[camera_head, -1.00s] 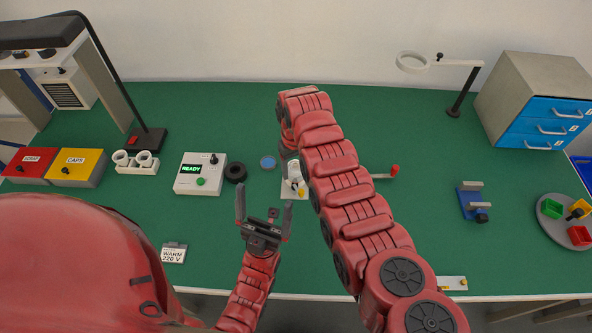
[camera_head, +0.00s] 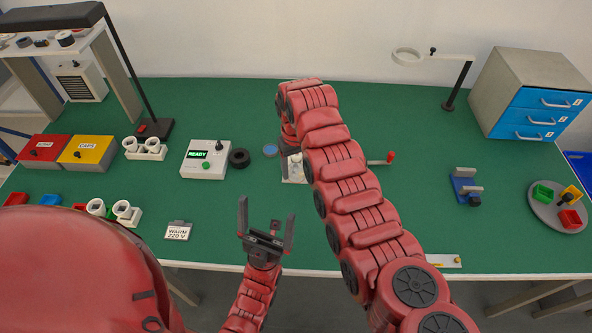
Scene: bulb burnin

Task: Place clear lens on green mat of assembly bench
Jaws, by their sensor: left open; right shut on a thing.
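The green mat (camera_head: 400,215) covers the bench top. I cannot make out a clear lens for certain. A small blue disc (camera_head: 271,150) lies flat on the mat, left of my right wrist. My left gripper (camera_head: 266,224) is open and empty, over the front part of the mat, fingers pointing away from me.
A READY box (camera_head: 205,158) and black ring (camera_head: 239,158) stand left of my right wrist. A ring stand (camera_head: 455,88), blue drawers (camera_head: 535,115) and round tray (camera_head: 548,213) are right.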

